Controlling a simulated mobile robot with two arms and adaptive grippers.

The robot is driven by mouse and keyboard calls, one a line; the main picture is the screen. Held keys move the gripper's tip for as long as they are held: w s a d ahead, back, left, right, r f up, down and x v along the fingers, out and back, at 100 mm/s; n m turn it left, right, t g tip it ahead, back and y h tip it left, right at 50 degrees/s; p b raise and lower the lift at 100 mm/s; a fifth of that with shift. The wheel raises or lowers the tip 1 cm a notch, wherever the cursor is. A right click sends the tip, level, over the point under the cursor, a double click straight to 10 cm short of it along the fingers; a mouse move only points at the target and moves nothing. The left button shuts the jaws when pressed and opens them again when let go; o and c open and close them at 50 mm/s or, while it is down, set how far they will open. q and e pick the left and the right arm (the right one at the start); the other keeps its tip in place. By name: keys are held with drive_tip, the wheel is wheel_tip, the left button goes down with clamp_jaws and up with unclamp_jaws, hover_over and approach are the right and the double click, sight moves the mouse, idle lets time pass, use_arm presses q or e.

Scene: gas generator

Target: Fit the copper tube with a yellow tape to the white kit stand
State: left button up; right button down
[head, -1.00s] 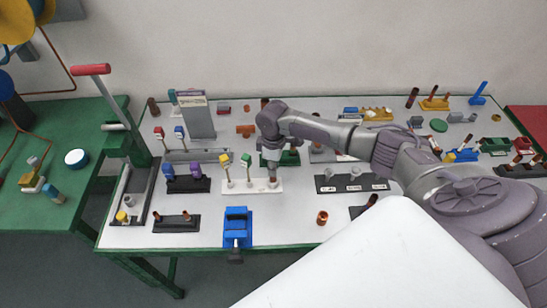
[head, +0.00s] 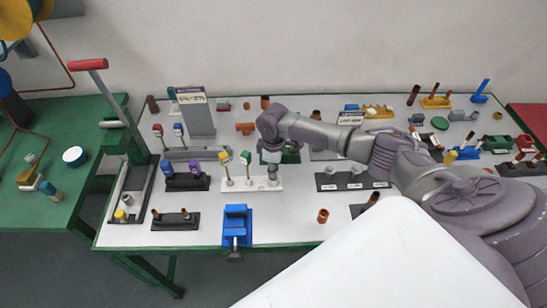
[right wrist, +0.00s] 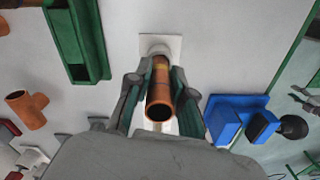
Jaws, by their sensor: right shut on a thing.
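The white kit stand (head: 250,185) lies on the grey table in the head view, with a yellow-topped and a green-topped piece standing on it. My right gripper (head: 272,174) points down over the stand's right end. In the right wrist view my right gripper (right wrist: 160,95) is shut on a copper tube (right wrist: 160,102), held between both fingers. A faint yellowish band shows near the tube's far end, by the stand's white end (right wrist: 161,43). I cannot tell whether the tube is seated in the stand. My left gripper is not in view.
A blue vise (head: 236,224) is at the front edge, with a dark stand (head: 176,222) to its left. A black stand (head: 352,180) lies to the right and a green holder (head: 290,157) behind. A short copper piece (head: 323,216) stands in front right.

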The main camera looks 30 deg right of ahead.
drive_tip(key=shift+f, duration=0.25)
drive_tip(key=c, duration=0.9)
unclamp_jaws()
drive_tip(key=shift+c, duration=0.2)
wheel_tip(320, 180, up, 12)
drive_tip(key=shift+a+f, duration=0.1)
